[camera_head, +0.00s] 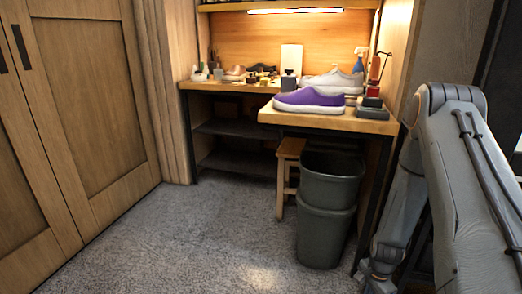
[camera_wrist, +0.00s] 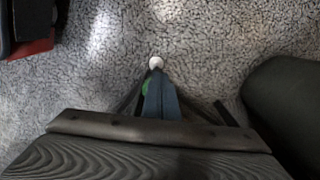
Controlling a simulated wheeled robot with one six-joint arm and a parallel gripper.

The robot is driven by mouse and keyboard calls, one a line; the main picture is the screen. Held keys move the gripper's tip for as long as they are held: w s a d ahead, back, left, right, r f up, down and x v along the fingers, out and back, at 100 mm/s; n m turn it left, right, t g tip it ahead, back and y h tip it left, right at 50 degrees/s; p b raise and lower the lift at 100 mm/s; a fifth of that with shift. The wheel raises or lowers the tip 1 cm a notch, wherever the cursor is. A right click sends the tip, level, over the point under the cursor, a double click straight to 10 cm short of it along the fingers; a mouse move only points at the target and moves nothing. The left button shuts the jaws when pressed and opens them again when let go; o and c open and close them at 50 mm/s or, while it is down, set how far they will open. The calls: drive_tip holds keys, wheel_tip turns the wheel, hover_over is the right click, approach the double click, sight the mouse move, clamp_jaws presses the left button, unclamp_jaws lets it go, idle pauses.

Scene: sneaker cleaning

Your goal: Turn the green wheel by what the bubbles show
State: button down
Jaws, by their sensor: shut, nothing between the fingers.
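My gripper (camera_wrist: 157,74) points away over the floor in the wrist view, its blue-grey fingers shut together. A small white round thing (camera_wrist: 156,62) shows right at the fingertips. I cannot tell whether it touches them or lies on the floor beyond. A small green patch (camera_wrist: 146,87) shows beside the left edge of the fingers. I cannot tell whether it is the green wheel. No bubbles can be made out in either view. In the head view my arm reaches down at the right, and its lower end is at the bottom edge.
A wooden workbench (camera_head: 340,121) holds a purple sneaker (camera_head: 309,101), a grey shoe (camera_head: 333,81), a blue spray bottle (camera_head: 359,62) and small items. Stacked dark bins (camera_head: 325,222) and a wooden stool (camera_head: 288,160) stand beneath. Carpet (camera_head: 190,245) is clear at left, before wooden cabinet doors (camera_head: 95,95).

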wheel_tip(320, 180, down, 2)
drive_tip(key=shift+f+b, duration=0.25)
drive_tip(key=shift+b, duration=0.15)
drive_tip(key=shift+d, duration=0.15)
idle(0.4)
drive_tip(key=shift+s+d+r+p, duration=0.1)
drive_tip(key=shift+s+p, duration=0.3)
drive_tip(key=shift+p, duration=0.65)
drive_tip(key=shift+s+a+r+p, duration=0.1)
drive_tip(key=shift+a+r+p, duration=0.15)
drive_tip(key=shift+r+p, duration=1.1)
drive_tip(key=shift+s+a+r+p, duration=0.1)
drive_tip(key=shift+a+r+p, duration=0.1)
drive_tip(key=shift+r+p, duration=1.1)
drive_tip(key=shift+w+r+b, duration=0.1)
drive_tip(key=shift+r+b, duration=0.2)
drive_tip(key=shift+r, duration=0.1)
